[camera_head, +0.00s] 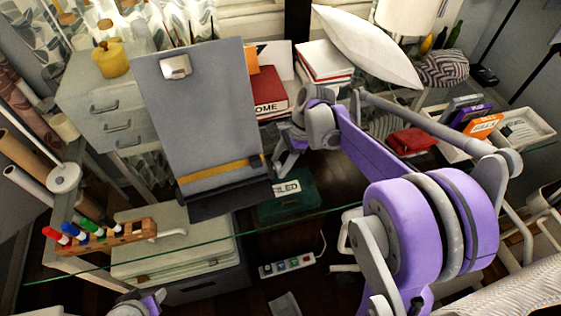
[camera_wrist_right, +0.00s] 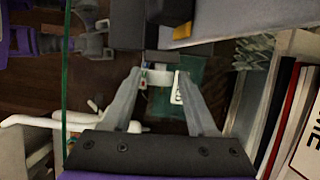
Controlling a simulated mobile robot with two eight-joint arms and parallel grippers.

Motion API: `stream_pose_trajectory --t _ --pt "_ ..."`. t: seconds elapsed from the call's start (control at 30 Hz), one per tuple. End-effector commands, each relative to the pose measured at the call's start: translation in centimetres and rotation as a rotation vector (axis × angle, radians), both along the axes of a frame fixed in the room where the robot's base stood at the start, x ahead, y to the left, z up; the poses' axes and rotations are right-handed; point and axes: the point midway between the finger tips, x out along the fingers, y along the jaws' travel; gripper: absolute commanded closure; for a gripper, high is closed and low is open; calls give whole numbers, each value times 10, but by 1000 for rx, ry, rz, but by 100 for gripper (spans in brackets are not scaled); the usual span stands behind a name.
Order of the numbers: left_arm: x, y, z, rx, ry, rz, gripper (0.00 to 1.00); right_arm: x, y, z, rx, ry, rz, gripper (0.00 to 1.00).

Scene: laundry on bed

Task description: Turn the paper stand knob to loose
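The paper stand (camera_head: 200,110) is a tilted grey board with a silver clip at its top, a yellow strip (camera_head: 222,171) low across it and a dark lower ledge (camera_head: 228,200). My right gripper (camera_head: 279,166) is just right of the stand's lower right edge. In the right wrist view its fingers (camera_wrist_right: 159,74) are apart, with the stand's dark lower parts (camera_wrist_right: 168,14) just beyond the tips. No knob can be made out clearly; contact cannot be judged. My left gripper (camera_head: 140,303) shows only partly at the bottom edge, its fingers unclear.
The glass desk holds a marker rack (camera_head: 105,237) at left, a grey drawer unit (camera_head: 105,105) behind it, and red books (camera_head: 268,92) close behind my right gripper. A white pillow (camera_head: 368,48) and trays stand at right. A green box (camera_head: 288,197) shows below the glass.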

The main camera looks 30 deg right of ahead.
Motion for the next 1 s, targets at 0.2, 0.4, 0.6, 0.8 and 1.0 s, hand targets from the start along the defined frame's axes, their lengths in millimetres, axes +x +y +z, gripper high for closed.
stream_pose_trajectory --t 0.2,0.4,0.6,0.8,1.0 --pt "0 0 0 0 0 0 50 0 0 0 0 0 0 84" --pt "0 0 0 0 0 0 50 0 0 0 0 0 0 100" --pt "0 0 0 0 0 0 50 -1 0 0 -3 -20 -2 100" --pt "0 0 1 0 0 0 50 -3 0 0 -17 -100 -2 100" --pt "0 0 1 0 0 0 50 -6 1 -1 -42 -250 -1 100"
